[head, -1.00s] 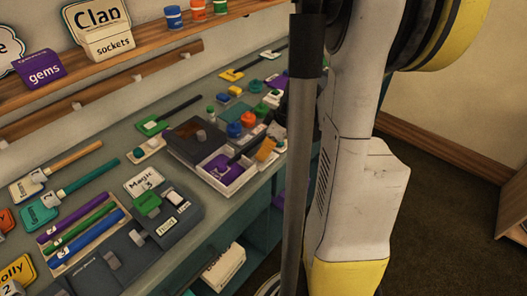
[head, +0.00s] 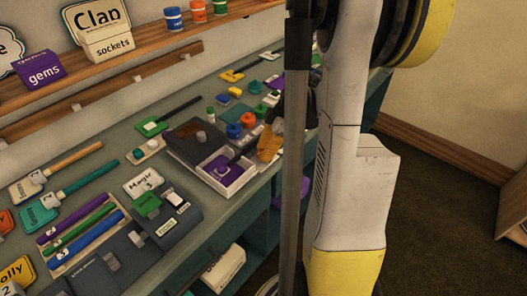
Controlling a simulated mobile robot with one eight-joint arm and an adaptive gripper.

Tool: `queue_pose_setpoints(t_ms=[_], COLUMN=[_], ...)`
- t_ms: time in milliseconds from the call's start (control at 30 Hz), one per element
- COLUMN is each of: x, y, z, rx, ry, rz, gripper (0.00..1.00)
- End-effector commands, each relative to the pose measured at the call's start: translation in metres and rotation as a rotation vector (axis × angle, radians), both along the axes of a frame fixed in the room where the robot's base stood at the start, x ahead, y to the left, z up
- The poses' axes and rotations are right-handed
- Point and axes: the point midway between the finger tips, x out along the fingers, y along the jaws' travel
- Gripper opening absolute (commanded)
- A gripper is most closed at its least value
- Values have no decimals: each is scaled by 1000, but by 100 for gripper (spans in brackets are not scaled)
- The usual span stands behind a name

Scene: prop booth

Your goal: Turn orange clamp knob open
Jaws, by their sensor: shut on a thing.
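My gripper (head: 270,142) is low over the counter's front edge, right of the white tray. Its dark body is partly hidden behind a grey pole and my white arm. Amber-orange parts show at its end. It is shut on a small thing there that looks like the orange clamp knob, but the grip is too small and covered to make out. I cannot tell how far the knob is turned.
A white tray (head: 245,178) with a purple inside is left of my gripper. A red-orange round piece (head: 249,119) and a blue one (head: 234,131) stand behind it. A dark grey box (head: 187,142) is farther left. Dark floor (head: 430,190) is clear on the right.

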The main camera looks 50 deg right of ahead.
Motion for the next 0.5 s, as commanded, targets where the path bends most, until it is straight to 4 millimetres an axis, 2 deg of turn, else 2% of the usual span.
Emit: queue_pose_setpoints(t_ms=[267,300,500], x=[-1,-1,-1], y=[0,0,0], z=[-1,-1,0], rx=[-2,-2,-1], ry=[3,3,1], rz=[0,0,-1], gripper=[0,39,39])
